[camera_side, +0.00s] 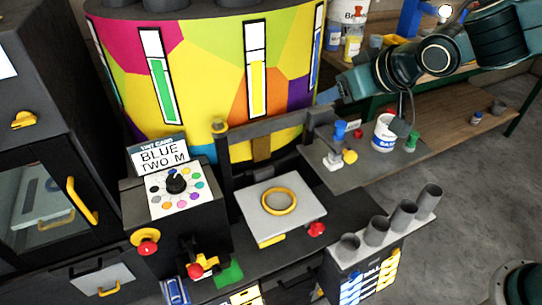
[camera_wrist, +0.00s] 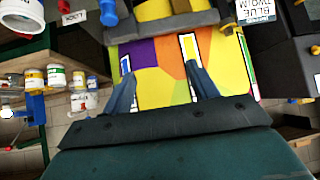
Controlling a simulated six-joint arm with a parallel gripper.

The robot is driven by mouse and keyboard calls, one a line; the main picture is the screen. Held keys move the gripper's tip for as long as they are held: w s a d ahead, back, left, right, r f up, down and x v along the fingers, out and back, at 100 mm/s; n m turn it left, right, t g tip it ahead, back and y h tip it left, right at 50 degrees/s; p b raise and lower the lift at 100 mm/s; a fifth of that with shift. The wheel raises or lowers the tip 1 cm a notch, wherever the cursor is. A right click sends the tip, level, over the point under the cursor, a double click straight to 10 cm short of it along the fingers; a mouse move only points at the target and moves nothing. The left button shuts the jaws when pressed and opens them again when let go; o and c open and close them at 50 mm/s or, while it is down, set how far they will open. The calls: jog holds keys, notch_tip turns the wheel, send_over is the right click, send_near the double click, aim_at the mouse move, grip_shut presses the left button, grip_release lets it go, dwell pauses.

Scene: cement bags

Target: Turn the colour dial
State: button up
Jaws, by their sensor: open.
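The colour dial is a black knob (camera_side: 176,183) on a white plate ringed with coloured dots, on top of a dark box at left in the side view. I cannot tell which dot it points to. A tint card (camera_side: 160,154) stands behind it and reads "BLUE TWO M"; it shows upside down at the top of the wrist view (camera_wrist: 254,9). My gripper (camera_side: 332,94) is far from the dial, up and to the right, in front of the multicoloured drum. In the wrist view its two fingers (camera_wrist: 158,76) are apart with nothing between them. The dial is not clear there.
A multicoloured drum (camera_side: 205,70) stands behind the dial box. A dark frame and a plate with a yellow ring (camera_side: 278,201) lie right of the dial. A red-and-yellow knob (camera_side: 145,241) is on the box front. A white can (camera_side: 385,133) stands on the right shelf.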

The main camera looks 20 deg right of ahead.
jog(key=w+a+f+n, duration=0.1)
jog(key=w+a+f, duration=0.25)
jog(key=a, duration=0.35)
jog(key=n+t+y, duration=0.2)
jog(key=n+y, duration=0.1)
jog(key=y, duration=0.2)
send_near(177, 181)
jog(key=s+d, duration=0.1)
jog(key=s, duration=0.1)
jog(key=shift+s+r, duration=0.1)
jog(key=shift+r, duration=0.3)
jog(key=shift+x, duration=6.9)
jog(key=shift+d+r, duration=0.1)
jog(key=shift+c, duration=0.5)
